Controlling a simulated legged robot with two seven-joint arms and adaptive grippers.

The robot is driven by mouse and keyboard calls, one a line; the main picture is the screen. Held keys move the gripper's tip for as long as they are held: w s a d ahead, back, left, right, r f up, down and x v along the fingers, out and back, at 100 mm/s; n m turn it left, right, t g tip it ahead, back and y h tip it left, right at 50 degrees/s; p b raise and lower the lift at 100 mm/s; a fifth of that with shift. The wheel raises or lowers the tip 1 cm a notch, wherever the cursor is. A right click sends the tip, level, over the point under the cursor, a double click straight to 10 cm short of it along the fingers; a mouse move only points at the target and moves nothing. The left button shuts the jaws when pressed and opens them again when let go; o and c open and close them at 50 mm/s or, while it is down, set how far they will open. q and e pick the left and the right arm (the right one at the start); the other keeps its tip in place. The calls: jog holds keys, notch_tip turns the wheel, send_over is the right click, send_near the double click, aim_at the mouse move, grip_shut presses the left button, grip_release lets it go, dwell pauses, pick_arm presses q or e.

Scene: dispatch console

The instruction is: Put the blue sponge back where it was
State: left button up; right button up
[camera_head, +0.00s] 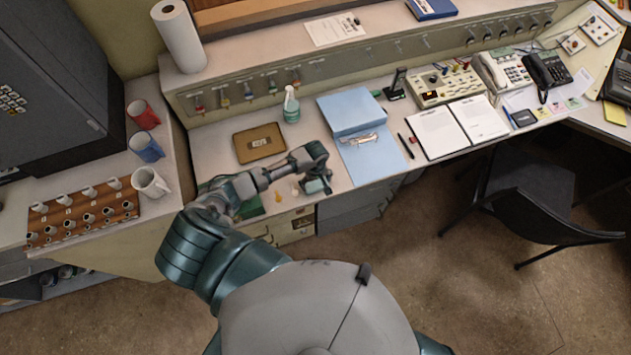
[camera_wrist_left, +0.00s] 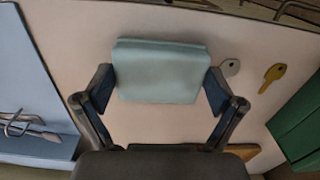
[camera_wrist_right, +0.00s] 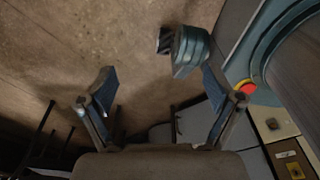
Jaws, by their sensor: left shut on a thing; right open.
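The blue sponge (camera_wrist_left: 158,70) is a pale blue block in the left wrist view. My left gripper (camera_head: 318,182) is shut on it, one finger at each side. In the left wrist view my left gripper (camera_wrist_left: 158,88) holds it over the pale desk top (camera_wrist_left: 150,122); I cannot tell the gap beneath. In the head view the sponge is not clearly distinguishable at the gripper. My right gripper (camera_wrist_right: 160,100) is open and empty, with the floor beyond it, in the right wrist view; it does not show in the head view.
A black chair (camera_head: 545,190) stands right.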

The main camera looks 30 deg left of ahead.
aim_at(315, 182)
pick_arm(q)
jog(key=o, duration=1.1)
jog(key=shift+f, duration=0.1)
jog(key=shift+a, duration=0.2)
pick_arm(e)
jog(key=shift+d, duration=0.45)
pick_arm(q)
jog(key=shift+a, duration=0.1)
pick_arm(e)
jog(key=shift+a, duration=0.1)
pick_arm(q)
jog(key=shift+a+r, duration=0.1)
jog(key=shift+r, duration=0.15)
notch_tip(315, 182, up, 5)
jog(key=shift+w+f+p, duration=0.1)
jog(key=shift+p, duration=0.2)
notch_tip(315, 182, up, 7)
pick_arm(e)
jog(key=shift+a+r, duration=0.25)
jog(key=shift+r, duration=0.25)
